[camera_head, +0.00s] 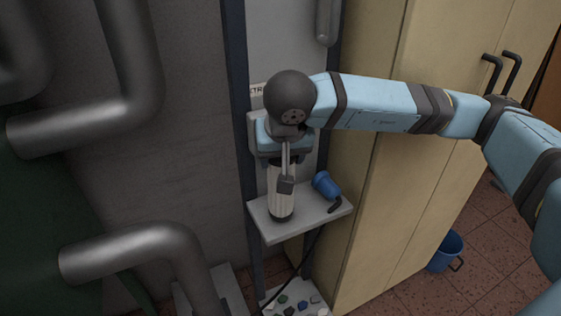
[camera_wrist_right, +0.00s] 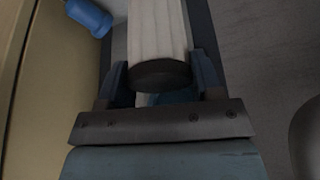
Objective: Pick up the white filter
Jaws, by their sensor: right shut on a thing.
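The white filter (camera_head: 281,203) is a pale ribbed cylinder with dark ends, upright at the small grey shelf. My right gripper (camera_head: 285,181) reaches down over it from above and is shut on its upper part. In the right wrist view the filter (camera_wrist_right: 158,32) lies between the two fingers of my right gripper (camera_wrist_right: 160,76), its dark round end facing the camera. I cannot tell whether its base touches the shelf. The gripper hides part of the filter's top and side. My left gripper is not in view.
The grey shelf (camera_head: 268,232) also bears a blue object with a black handle (camera_head: 326,184), close right of the filter. A beige cabinet (camera_head: 372,210) stands to the right, thick grey pipes (camera_head: 140,245) to the left. A tray of small stones (camera_head: 296,302) is below.

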